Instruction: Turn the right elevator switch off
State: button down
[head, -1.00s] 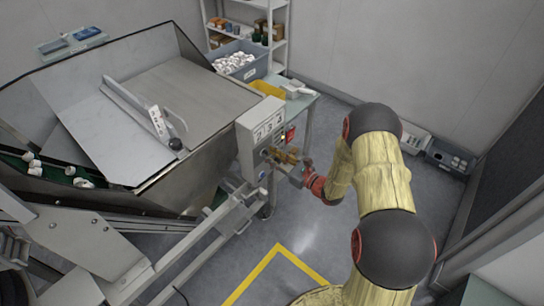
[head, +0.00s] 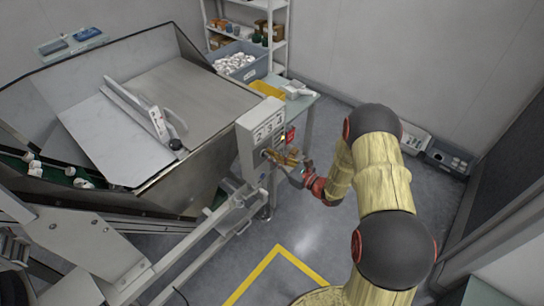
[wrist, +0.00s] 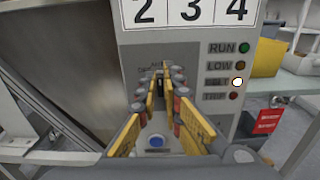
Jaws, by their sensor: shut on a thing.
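The grey control box (head: 260,133) stands at the right end of the steel hopper. In the wrist view its face (wrist: 190,50) fills the middle. My gripper (wrist: 162,76) has yellow fingers with grey-and-red joints and reaches to the box front. Its fingertips are closed around a small dark switch (wrist: 159,84), mostly hidden between them. The lettering above the switch is too blurred to read, and I cannot tell its position. In the head view my gripper (head: 277,156) touches or nearly touches the box.
The box shows a counter (wrist: 190,10) reading 2 3 4. Of its indicator lamps, the third one (wrist: 237,82) glows brightly. A blue button (wrist: 155,141) lies below the switch. A red label (wrist: 267,121) is at the right. A steel conveyor frame (head: 215,220) runs below the box.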

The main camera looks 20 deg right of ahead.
jog(key=shift+n, duration=0.4)
jog(key=shift+s+a+f+n+b, duration=0.15)
jog(key=shift+n+b, duration=0.55)
jog(key=shift+n, duration=0.65)
jog(key=shift+s+a+f+n+b, duration=0.15)
jog(key=shift+n+b, duration=0.6)
jog(key=shift+n, duration=0.65)
jog(key=shift+a+n+b, duration=0.15)
jog(key=shift+n+b, duration=0.55)
jog(key=shift+n, duration=0.65)
jog(key=c, duration=2.1)
grip_release()
jog(key=shift+o, duration=0.7)
